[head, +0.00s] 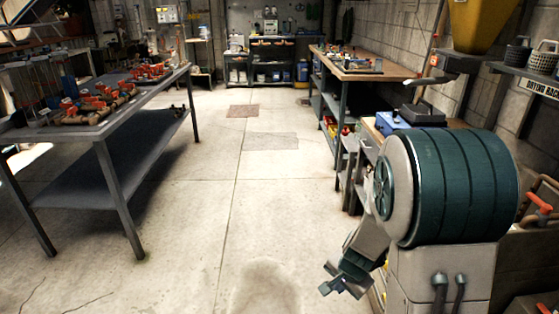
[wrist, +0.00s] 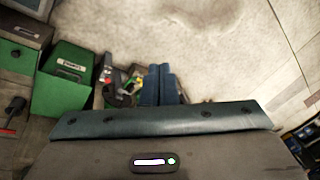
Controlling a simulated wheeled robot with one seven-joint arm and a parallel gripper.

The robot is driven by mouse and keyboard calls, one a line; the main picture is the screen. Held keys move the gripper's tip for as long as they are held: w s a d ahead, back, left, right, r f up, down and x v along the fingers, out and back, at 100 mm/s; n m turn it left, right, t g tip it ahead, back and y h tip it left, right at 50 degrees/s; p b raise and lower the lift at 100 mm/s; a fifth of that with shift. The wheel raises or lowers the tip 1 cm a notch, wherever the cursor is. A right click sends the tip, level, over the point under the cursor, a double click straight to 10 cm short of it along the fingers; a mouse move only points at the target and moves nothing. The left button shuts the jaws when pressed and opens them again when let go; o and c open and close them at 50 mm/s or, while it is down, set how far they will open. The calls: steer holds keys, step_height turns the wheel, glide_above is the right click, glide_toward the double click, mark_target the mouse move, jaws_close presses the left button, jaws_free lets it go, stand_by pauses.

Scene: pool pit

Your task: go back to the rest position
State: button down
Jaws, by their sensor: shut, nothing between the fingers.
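My gripper (head: 332,279) hangs low over the concrete floor, right of the middle in the head view, below the large green joint of my arm. In the wrist view, its two blue fingers (wrist: 160,82) lie side by side, shut with nothing between them. The wrist camera looks down on pale floor, with green bins to the left. The gripper is apart from the bench on the right as far as I can tell.
A metal table (head: 100,130) with red-handled pipe fittings (head: 98,98) stands at left. A wooden-topped bench (head: 360,66) runs along the right wall. A green bin (wrist: 60,92) is close in the wrist view. The floor (head: 205,205) between is clear.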

steer(key=s+r+n+p, duration=0.3)
steer(key=s+r+p, duration=0.1)
steer(key=r, duration=0.6)
steer(key=s+r+n+p, duration=0.3)
steer(key=s+r, duration=0.3)
steer(key=r, duration=0.5)
steer(key=s+r+n+p, duration=0.3)
steer(key=s+r+p, duration=0.2)
steer(key=r, duration=0.5)
steer(key=shift+s+a+r+h, duration=0.15)
steer(key=shift+s+a+h, duration=0.1)
steer(key=shift+a+h, duration=0.1)
